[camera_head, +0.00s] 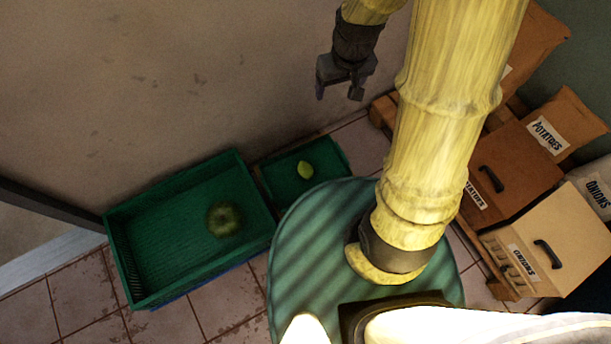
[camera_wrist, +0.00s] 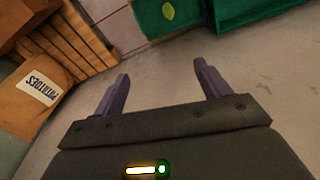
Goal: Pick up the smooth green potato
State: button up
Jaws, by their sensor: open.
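A small smooth yellow-green item (camera_head: 305,170) lies in the smaller green crate (camera_head: 335,178); it looks like the green potato, though its kind is hard to tell at this size. It also shows at the top of the wrist view (camera_wrist: 168,11). A larger, round, darker green item (camera_head: 225,219) with a blurred, rough-looking outline lies in the bigger green crate (camera_head: 125,262). My gripper (camera_head: 338,94) is open and empty, raised well above the crates near the wall. Its two fingers stand wide apart in the wrist view (camera_wrist: 163,72).
A plain wall (camera_head: 180,70) rises behind the crates. Tiled floor (camera_head: 215,305) is clear in front.

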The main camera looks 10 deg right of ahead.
aim_at(305, 168)
jog(key=w+a+f+n+b, duration=0.1)
jog(key=w+f+b, duration=0.1)
jog(key=f+b, duration=0.7)
jog(key=w+a+f+n+g+b, duration=0.1)
jog(key=f+b, duration=0.8)
jog(key=f, duration=1.1)
jog(key=w+a+f+n+g+b, duration=0.1)
jog(key=w+a+f+n+b, duration=0.1)
jog(key=f+b, duration=0.7)
notch_tip(305, 168, down, 6)
jog(key=shift+w+a+r, duration=0.15)
jog(key=shift+w+a, duration=0.55)
jog(key=shift+w, duration=0.4)
jog(key=f+b, duration=0.2)
jog(key=f, duration=0.2)
jog(key=f+b, duration=0.3)
jog(key=f, duration=0.1)
jog(key=a+f+b, duration=0.1)
jog(key=f+b, duration=0.1)
jog(key=f, duration=0.2)
jog(key=shift+s+f, duration=0.1)
jog(key=shift+s, duration=0.2)
jog(key=f+b, duration=0.4)
jog(key=f, duration=0.1)
jog(key=shift+s+a+f+b, duration=0.15)
jog(key=shift+a+b, duration=0.15)
jog(key=shift+b, duration=0.1)
jog(key=shift+c, duration=0.4)
